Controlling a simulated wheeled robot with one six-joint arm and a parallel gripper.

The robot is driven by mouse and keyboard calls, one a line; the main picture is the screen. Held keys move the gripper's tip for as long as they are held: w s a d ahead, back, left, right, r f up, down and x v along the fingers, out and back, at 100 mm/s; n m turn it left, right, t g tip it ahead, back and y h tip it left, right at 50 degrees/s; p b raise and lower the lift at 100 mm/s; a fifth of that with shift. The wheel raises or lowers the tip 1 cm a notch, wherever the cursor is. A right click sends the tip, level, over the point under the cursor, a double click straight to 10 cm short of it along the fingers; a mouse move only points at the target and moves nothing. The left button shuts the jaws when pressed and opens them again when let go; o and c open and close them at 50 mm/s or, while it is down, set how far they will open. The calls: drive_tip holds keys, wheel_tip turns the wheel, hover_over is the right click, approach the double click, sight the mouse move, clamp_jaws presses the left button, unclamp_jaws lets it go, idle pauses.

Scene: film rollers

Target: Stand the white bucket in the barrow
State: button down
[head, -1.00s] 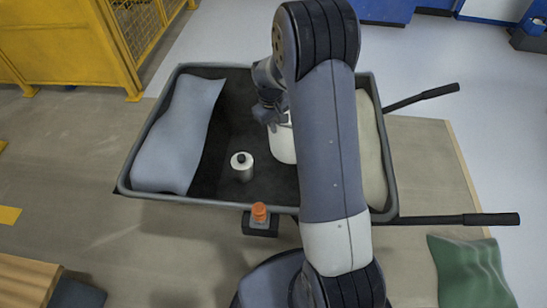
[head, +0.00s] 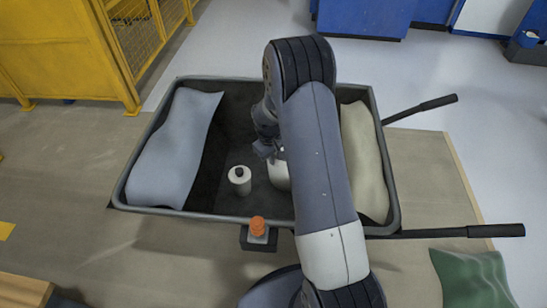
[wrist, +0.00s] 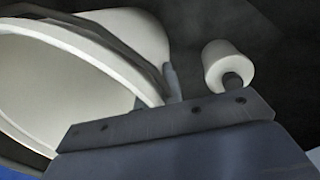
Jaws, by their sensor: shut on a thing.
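The white bucket (head: 281,175) is inside the dark barrow (head: 228,218), right of the white bottle, and my arm hides much of it. In the wrist view the bucket (wrist: 70,85) fills the left side, its open mouth and rim showing large. My gripper (head: 266,148) is over the barrow and shut on the bucket at its rim. One finger (wrist: 172,85) shows beside the rim in the wrist view. The bucket's base is hidden, so I cannot tell whether it touches the barrow floor.
A grey-blue sack (head: 175,150) lies at the left, a cream sack (head: 364,160) at the right. An orange-topped item (head: 257,227) is at the near rim. Handles (head: 430,105) extend right.

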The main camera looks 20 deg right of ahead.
drive_tip(key=shift+f, duration=0.2)
drive_tip(key=c, duration=1.6)
unclamp_jaws()
drive_tip(key=shift+r, duration=0.1)
drive_tip(key=r, duration=0.4)
drive_tip(key=a+r+p, duration=0.1)
drive_tip(key=r, duration=0.3)
drive_tip(key=r+p, duration=0.1)
drive_tip(key=r, duration=0.3)
drive_tip(key=shift+s+a+r, duration=0.1)
drive_tip(key=shift+s+a, duration=0.1)
drive_tip(key=shift+s, duration=0.1)
